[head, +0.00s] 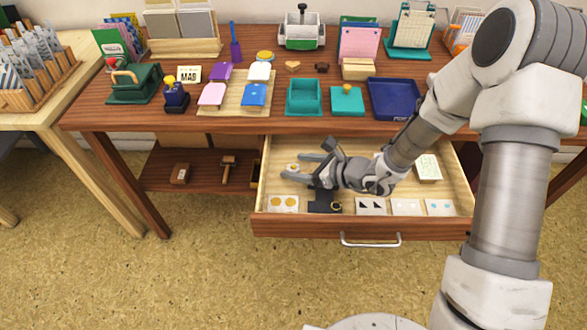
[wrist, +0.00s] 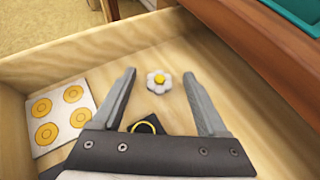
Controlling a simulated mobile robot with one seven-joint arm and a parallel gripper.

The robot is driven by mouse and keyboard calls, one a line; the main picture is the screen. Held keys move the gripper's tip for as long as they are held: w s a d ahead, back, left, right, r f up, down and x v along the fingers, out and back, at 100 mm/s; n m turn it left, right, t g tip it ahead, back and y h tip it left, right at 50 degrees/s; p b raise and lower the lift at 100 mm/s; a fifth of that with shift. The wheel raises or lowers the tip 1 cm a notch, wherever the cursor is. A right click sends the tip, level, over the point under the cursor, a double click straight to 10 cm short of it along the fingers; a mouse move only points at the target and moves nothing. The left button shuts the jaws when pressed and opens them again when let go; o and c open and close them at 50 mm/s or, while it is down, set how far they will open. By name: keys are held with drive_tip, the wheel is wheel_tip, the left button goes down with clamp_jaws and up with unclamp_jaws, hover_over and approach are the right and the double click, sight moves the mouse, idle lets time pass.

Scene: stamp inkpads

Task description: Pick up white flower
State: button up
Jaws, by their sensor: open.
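The white flower (wrist: 158,81) has a yellow centre and lies on the floor of the open wooden drawer. In the wrist view it sits between and just past the tips of my gripper (wrist: 159,75), which is open and empty. In the head view the white flower (head: 292,168) shows small at the drawer's left part, close to the fingertips of my gripper (head: 293,166). I cannot tell how high the fingers are above the drawer floor.
The drawer (head: 330,226) has a raised front and side walls. A card with orange rings (wrist: 62,115) and a dark piece with a yellow ring (wrist: 147,126) lie near the gripper. Other cards lie along the drawer's front. The tabletop (head: 235,117) overhangs the drawer's back.

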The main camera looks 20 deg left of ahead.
clamp_jaws()
drive_tip(key=shift+r, duration=0.1)
idle(0.5)
